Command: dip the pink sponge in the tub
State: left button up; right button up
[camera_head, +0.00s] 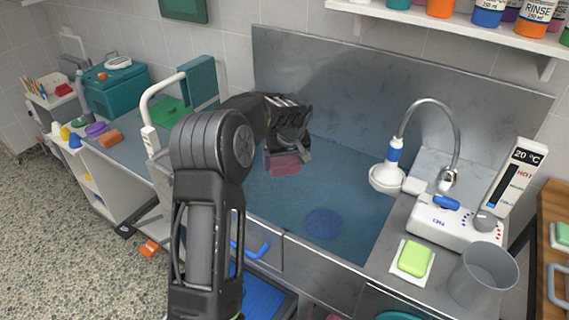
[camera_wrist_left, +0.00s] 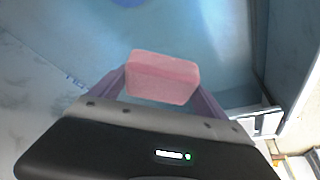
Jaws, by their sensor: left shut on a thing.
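The pink sponge (camera_head: 284,164) is a small block held in my left gripper (camera_head: 287,152), over the left part of the tub (camera_head: 262,62). In the left wrist view the sponge (camera_wrist_left: 162,78) sits between the two fingers of my left gripper (camera_wrist_left: 160,92), which is shut on it. Below it the tub holds blue water (camera_head: 345,190), with a dark blue round patch (camera_head: 324,223) low in it. I cannot tell whether the sponge touches the water. My right gripper is not in view.
A curved tap with a white shower head (camera_head: 388,178) stands at the tub's right. A green sponge (camera_head: 414,260), a grey cup (camera_head: 482,275) and a white control unit (camera_head: 455,220) sit on the right ledge. A white rail (camera_head: 158,108) stands at the left.

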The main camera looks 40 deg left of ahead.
pick_arm(q)
jog(key=shift+r+p, duration=0.9)
jog(key=shift+r, duration=1.35)
jog(key=shift+d, duration=0.15)
